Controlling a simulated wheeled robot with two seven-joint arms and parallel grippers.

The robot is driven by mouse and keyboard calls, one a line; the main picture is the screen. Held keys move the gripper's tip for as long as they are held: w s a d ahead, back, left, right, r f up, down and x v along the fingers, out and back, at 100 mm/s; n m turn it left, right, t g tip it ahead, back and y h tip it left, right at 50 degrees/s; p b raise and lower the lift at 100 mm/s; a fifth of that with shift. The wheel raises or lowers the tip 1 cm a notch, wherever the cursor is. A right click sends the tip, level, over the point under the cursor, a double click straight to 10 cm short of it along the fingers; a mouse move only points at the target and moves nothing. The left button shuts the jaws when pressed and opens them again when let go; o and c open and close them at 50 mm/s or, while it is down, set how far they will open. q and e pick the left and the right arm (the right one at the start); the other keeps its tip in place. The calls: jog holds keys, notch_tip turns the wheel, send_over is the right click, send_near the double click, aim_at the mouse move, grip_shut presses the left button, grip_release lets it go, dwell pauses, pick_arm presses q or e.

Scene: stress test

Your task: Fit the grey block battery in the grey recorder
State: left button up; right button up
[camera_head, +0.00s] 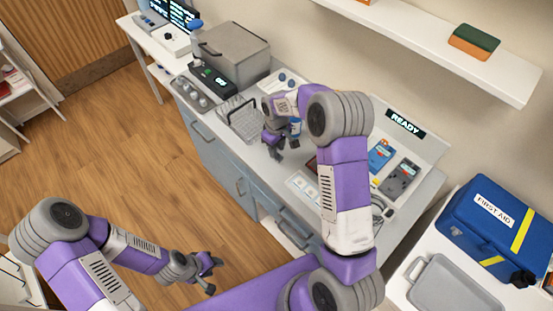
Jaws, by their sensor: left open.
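A dark grey handheld device (401,178), which looks like the grey recorder, lies at the right end of the counter, beside a blue one (380,156). I cannot make out the grey block battery. My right gripper (281,146) is over the middle of the counter, near the wire rack, left of the devices; its fingers are too small to judge. My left gripper (211,275) is open and empty, low over the floor side, away from the counter.
A wire rack (241,119), a black display unit (212,81) and a grey box (233,53) stand on the counter's left part. A READY sign panel (405,123) stands behind the devices. A first aid case (498,222) and grey tray (452,289) are at right. A shelf (440,48) hangs above.

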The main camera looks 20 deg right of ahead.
jog(key=shift+f+b, duration=0.4)
jog(key=shift+f, duration=0.55)
jog(key=shift+c, duration=0.3)
grip_shut()
notch_tip(320, 180, up, 6)
jog(key=p, duration=0.4)
jog(key=shift+r, duration=0.2)
jog(key=shift+f, duration=0.15)
